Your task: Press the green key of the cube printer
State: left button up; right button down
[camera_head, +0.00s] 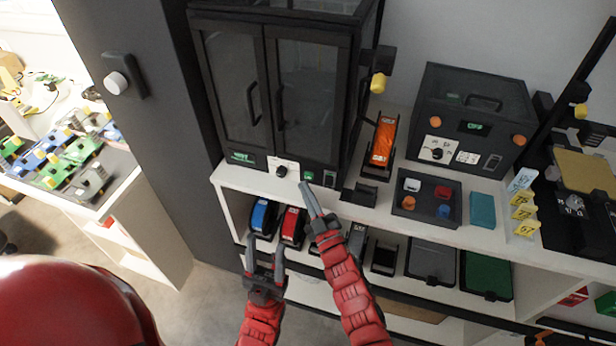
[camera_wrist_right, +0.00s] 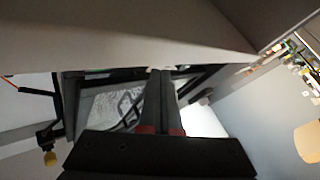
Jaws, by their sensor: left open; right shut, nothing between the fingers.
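The cube printer (camera_head: 265,90) is a tall black cabinet with two dark glass doors, standing on the white shelf unit. Its front lower strip carries a dial on a white panel (camera_head: 283,167) and a small green key (camera_head: 308,175) to the right of it. My right gripper (camera_head: 305,187) is shut and empty, its fingertips close below the green key; I cannot tell whether they touch it. In the right wrist view the shut fingers (camera_wrist_right: 160,75) point at a pale edge that hides the key. My left gripper (camera_head: 264,242) is open and empty, lower, in front of the shelf.
An orange device (camera_head: 383,142) and a dark box machine (camera_head: 475,115) stand to the right on the shelf top. A tray of coloured parts (camera_head: 427,217) lies before the box. Blue (camera_head: 262,216) and red (camera_head: 292,227) items sit on the lower shelf.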

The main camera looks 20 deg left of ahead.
jog(key=shift+w, duration=0.1)
dwell(0.3)
jog(key=shift+w, duration=0.35)
jog(key=shift+w, duration=0.5)
dwell(0.7)
jog(key=shift+s, duration=0.95)
jog(key=s, duration=0.5)
jog(key=shift+a, duration=0.1)
dwell(0.8)
